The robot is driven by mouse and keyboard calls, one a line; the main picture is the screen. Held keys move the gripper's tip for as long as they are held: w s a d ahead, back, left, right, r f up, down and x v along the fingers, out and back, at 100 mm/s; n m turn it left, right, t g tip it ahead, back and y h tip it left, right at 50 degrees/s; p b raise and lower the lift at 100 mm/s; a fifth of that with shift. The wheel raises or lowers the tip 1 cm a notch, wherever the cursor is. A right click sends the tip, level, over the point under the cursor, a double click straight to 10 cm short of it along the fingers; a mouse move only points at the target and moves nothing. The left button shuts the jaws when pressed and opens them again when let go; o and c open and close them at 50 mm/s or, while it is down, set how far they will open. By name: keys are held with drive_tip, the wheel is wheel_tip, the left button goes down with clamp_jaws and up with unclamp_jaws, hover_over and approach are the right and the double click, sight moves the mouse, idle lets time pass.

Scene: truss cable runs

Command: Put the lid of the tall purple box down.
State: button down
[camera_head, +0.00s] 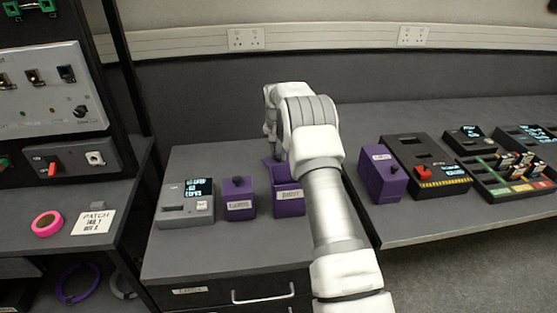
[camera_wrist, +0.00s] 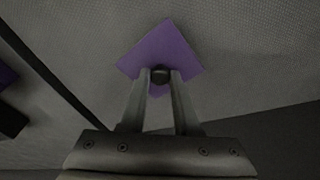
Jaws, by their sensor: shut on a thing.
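The lid (camera_wrist: 162,47), a purple square plate with a dark knob, is in the wrist view. My gripper (camera_wrist: 160,76) is shut on the knob. In the head view a purple piece of the lid (camera_head: 270,163) shows behind the open purple box (camera_head: 289,203), beside my arm. The box stands upright with a white label on its front, and my arm hides part of its right side. My fingertips are mostly hidden there. The wrist view shows a grey surface beyond the lid; I cannot tell whether the lid touches it.
A lidded purple box (camera_head: 238,205) and a grey display device (camera_head: 186,205) stand left of the open box. Another purple box (camera_head: 381,178) and several panels stand on the right bench (camera_head: 425,230). The cabinet top (camera_head: 215,257) is clear in front.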

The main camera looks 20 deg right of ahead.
drive_tip(key=shift+f, duration=1.2)
drive_tip(key=shift+f, duration=0.2)
drive_tip(key=c, duration=0.6)
unclamp_jaws()
drive_tip(key=shift+c, duration=0.2)
drive_tip(key=shift+r, duration=0.1)
